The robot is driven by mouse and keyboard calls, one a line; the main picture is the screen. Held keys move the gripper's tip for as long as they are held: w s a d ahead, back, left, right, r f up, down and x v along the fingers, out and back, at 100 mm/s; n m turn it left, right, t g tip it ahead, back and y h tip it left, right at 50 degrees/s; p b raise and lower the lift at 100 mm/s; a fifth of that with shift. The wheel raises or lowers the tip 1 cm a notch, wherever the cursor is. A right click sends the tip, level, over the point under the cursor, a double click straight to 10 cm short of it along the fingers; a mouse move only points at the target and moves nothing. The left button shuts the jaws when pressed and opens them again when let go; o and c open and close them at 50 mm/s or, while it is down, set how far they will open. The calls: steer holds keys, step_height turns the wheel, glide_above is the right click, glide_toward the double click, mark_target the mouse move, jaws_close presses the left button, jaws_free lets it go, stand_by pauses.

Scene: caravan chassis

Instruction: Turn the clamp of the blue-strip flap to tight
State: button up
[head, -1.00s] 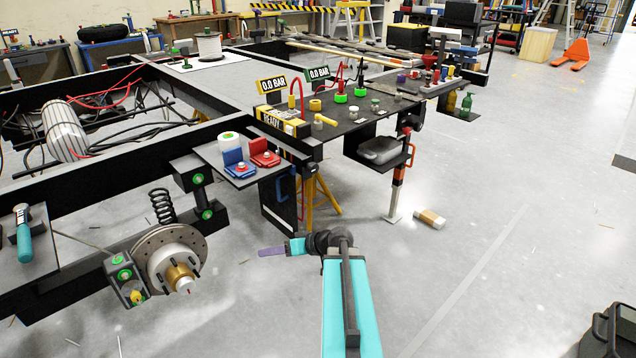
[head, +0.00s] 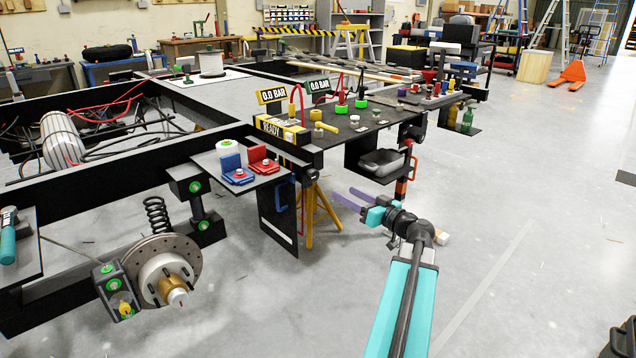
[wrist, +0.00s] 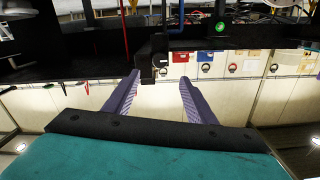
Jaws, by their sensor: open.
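A dark flap panel (head: 278,214) hangs under the small shelf at the chassis corner in the head view. A blue loop-shaped part (head: 281,195) is at its upper edge; I cannot tell if this is the blue strip. I cannot make out the clamp or its setting for sure. My gripper (head: 342,194) is open and empty, its purple fingers pointing left, to the right of the flap and apart from it. In the wrist view my gripper (wrist: 160,76) has its fingers spread on both sides of a dark block (wrist: 153,50) with a small round face, beyond the fingertips.
The small shelf (head: 226,167) carries a blue block (head: 232,166), a red block (head: 262,158) and a white roll. A yellow stand (head: 311,215) is behind the flap. The floor at right is open.

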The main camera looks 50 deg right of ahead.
mark_target(315, 178)
steer(key=shift+w, duration=0.15)
steer(key=w, duration=0.4)
steer(key=w+b, duration=0.1)
steer(key=w, duration=0.4)
steer(key=w+d, duration=0.1)
steer(key=w, duration=0.3)
steer(key=shift+w+b, duration=0.3)
steer(key=shift+b, duration=0.05)
steer(key=c, duration=0.9)
steer(key=shift+a, duration=0.4)
steer(key=shift+c, duration=0.7)
steer(key=shift+d, duration=0.25)
